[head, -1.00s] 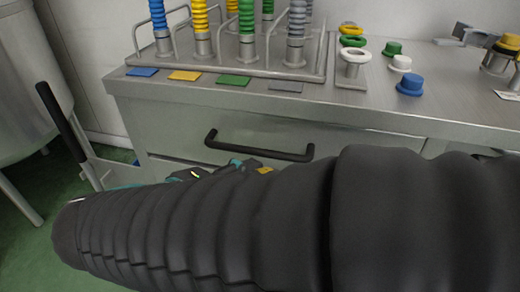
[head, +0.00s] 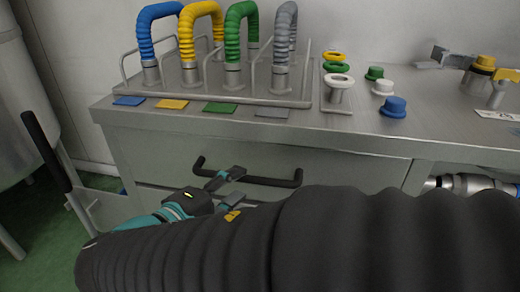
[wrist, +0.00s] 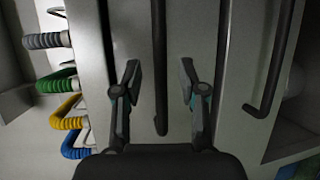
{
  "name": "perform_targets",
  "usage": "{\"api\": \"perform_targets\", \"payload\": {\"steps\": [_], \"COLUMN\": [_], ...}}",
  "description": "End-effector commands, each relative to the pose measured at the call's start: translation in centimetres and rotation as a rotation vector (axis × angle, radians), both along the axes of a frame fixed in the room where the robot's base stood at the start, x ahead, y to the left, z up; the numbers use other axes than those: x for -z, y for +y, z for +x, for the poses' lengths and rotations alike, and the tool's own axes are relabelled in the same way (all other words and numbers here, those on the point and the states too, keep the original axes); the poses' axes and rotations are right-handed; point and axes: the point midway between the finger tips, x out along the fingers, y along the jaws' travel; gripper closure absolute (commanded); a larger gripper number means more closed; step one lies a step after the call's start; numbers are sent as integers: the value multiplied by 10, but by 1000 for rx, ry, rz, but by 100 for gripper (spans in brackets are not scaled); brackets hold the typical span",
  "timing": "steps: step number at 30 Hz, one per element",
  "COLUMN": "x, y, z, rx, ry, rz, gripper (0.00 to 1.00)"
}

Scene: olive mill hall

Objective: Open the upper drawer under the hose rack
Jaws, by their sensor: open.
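The hose rack (head: 280,101) stands on the metal bench, with blue, yellow, green and grey hoses looping above it. Below it, the upper drawer (head: 150,152) looks shut, its front flush with the bench. Its black bar handle (head: 272,181) also shows in the wrist view (wrist: 159,60). My gripper (head: 236,186) is open at the handle. In the wrist view its two fingers (wrist: 160,78) lie either side of the bar, with visible gaps. How deep the bar sits between them I cannot tell. My arm hides much of the lower front.
A second dark handle (wrist: 273,65) shows right in the wrist view. Blue (head: 393,106), white and green knobs stand on the bench top at the right. Metal fittings (head: 465,184) lie in an open bay at the right. A steel tank stands at far left.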

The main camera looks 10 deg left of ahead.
Motion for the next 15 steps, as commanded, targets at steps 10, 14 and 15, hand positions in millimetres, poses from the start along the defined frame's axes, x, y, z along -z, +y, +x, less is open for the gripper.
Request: {"api": "perform_targets", "payload": {"steps": [10, 14, 15], "x": [7, 7, 7], "y": [-17, -18, -18], "z": [31, 34, 34], "rx": [1, 0, 0], "ry": [1, 1, 1], "rz": [0, 0, 0], "gripper": [59, 59, 59]}}
